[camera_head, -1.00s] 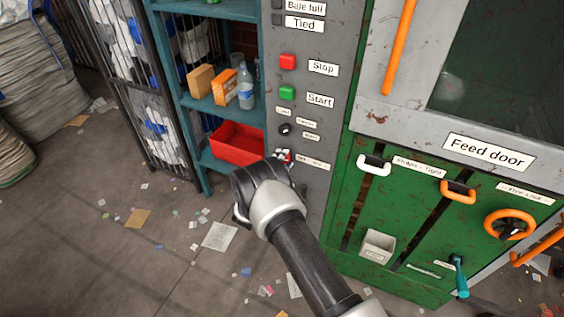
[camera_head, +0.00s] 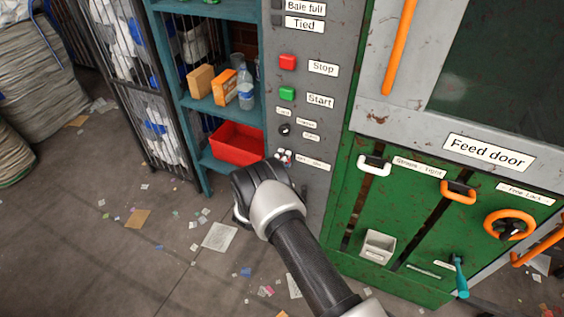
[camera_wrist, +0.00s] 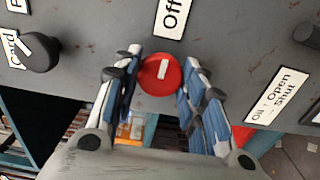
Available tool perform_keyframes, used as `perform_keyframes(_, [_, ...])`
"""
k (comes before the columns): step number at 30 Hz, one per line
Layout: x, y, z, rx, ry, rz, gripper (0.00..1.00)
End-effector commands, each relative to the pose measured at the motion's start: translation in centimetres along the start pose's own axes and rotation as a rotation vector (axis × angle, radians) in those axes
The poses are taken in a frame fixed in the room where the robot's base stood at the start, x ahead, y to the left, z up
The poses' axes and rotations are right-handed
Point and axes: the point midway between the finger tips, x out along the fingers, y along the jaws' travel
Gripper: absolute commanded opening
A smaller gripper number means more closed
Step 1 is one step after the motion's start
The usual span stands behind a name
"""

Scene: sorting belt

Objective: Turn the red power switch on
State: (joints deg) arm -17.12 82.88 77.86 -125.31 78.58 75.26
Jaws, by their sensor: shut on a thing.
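The red power switch (camera_wrist: 152,84) is a round red knob with a white bar on the grey panel, in the upper middle of the wrist view. The bar stands nearly in line with a label (camera_wrist: 171,14) reading "Off", leaning slightly. My gripper (camera_wrist: 160,82) has a blue-padded finger on each side of the knob and is shut on it. In the head view my gripper (camera_head: 283,157) is at the lower part of the grey panel (camera_head: 312,190) and largely hides the switch.
A black selector knob (camera_head: 284,130) sits just above, with green Start (camera_head: 287,93) and red Stop (camera_head: 288,62) buttons higher. Another black knob (camera_wrist: 308,35) is at right in the wrist view. A red bin (camera_head: 236,156) stands on the shelf at left.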

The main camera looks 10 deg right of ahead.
Motion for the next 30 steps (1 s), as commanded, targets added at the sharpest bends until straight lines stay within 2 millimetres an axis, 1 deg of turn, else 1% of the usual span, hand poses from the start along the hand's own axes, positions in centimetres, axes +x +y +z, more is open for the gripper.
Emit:
perform_keyframes(3, [0.0, 0.0, 0.0, 0.002, 0.0, 0.0, 0.14])
perform_keyframes(4, [0.0, 0.0, 0.0, 0.002, 0.0, 0.0, 0.4])
perform_keyframes(12, [0.0, 0.0, 0.0, 0.001, 0.0, 0.0, 0.58])
perform_keyframes(13, [0.0, 0.0, 0.0, 0.001, 0.0, 0.0, 0.59])
perform_keyframes(23, [-0.2, 0.0, 0.0, 0.0, 0.0, 0.0, 0.59])
perform_keyframes(26, [-1.1, 0.0, -0.1, -0.001, 0.002, -0.001, 0.59])
perform_keyframes(29, [-2.8, 0.0, -0.2, -0.002, 0.004, -0.001, 0.59])
perform_keyframes(30, [-3.6, 0.0, -0.2, -0.002, 0.004, -0.001, 0.59])
